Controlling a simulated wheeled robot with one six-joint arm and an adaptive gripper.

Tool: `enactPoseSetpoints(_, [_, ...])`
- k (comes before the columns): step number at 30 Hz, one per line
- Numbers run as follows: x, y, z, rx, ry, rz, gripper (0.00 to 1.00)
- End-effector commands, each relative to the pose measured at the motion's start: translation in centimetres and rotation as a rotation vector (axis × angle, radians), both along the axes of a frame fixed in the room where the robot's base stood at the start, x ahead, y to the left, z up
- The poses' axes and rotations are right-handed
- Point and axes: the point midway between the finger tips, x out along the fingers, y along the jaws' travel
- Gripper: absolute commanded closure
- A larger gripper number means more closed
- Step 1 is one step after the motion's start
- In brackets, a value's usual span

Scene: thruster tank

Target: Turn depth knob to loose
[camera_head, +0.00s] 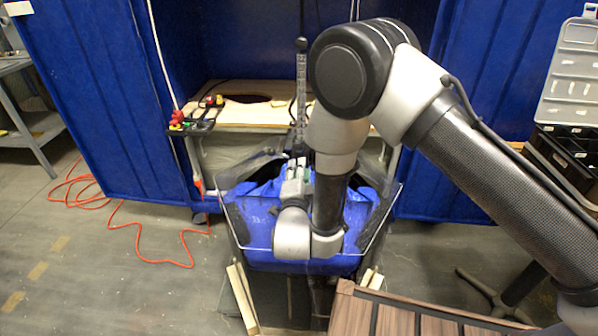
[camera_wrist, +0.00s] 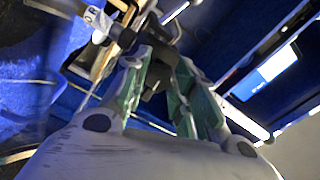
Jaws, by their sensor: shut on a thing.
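My gripper (camera_head: 297,170) is in front of a slim upright shaft (camera_head: 301,95) with a dark knob on top. In the wrist view, my gripper (camera_wrist: 160,68) has its green-padded fingers closed on either side of a small dark part (camera_wrist: 154,78), which looks like the depth knob. The fingers hide some of it, and its turned position cannot be read. In the head view the knob is too small to tell apart from the gripper and shaft.
A blue-lined tank (camera_head: 262,256) with clear rims lies under my arm. Behind it is a wooden-topped bench (camera_head: 240,116) with red and yellow fittings (camera_head: 180,121) at its left. Blue curtains (camera_head: 110,100) enclose the back. An orange cord (camera_head: 137,232) lies on the left floor.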

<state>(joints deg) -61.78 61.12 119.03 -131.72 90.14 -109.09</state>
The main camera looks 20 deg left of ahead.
Motion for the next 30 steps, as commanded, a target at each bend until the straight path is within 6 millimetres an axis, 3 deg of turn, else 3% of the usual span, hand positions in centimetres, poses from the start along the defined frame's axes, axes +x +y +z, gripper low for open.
enactPoseSetpoints(17, [-0.09,0.01,-0.16,-0.035,-0.004,0.002,0.97])
enactPoseSetpoints(18, [-0.09,0.01,-0.16,-0.035,-0.004,0.002,0.69])
enactPoseSetpoints(21, [-0.07,0.00,-0.13,-0.034,-0.005,0.002,0.51])
enactPoseSetpoints(30, [-0.03,-0.01,-0.06,-0.032,-0.006,0.001,0.51])
